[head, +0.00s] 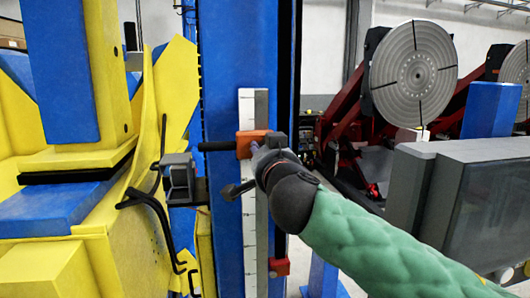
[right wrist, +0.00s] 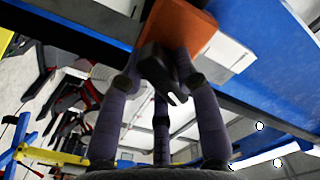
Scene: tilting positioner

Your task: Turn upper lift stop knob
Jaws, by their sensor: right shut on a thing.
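The upper lift stop (head: 250,143) is an orange block on a white scale strip (head: 247,215) fixed to the blue column. It also shows in the right wrist view (right wrist: 182,28), at the top centre. Its black knob (right wrist: 158,72) sits between the fingers of my right gripper (right wrist: 165,80). In the head view my right gripper (head: 268,155) reaches the right side of the orange block from the lower right, shut on the knob. My wrist and fingers cover much of the knob there. My left gripper is not in view.
A red lower stop (head: 279,267) sits further down the scale. A grey box (head: 177,178) and black cables (head: 150,203) lie left of the scale, beside yellow and blue machinery. A grey cabinet (head: 455,195) stands at the right. Round faceplates (head: 413,73) stand behind.

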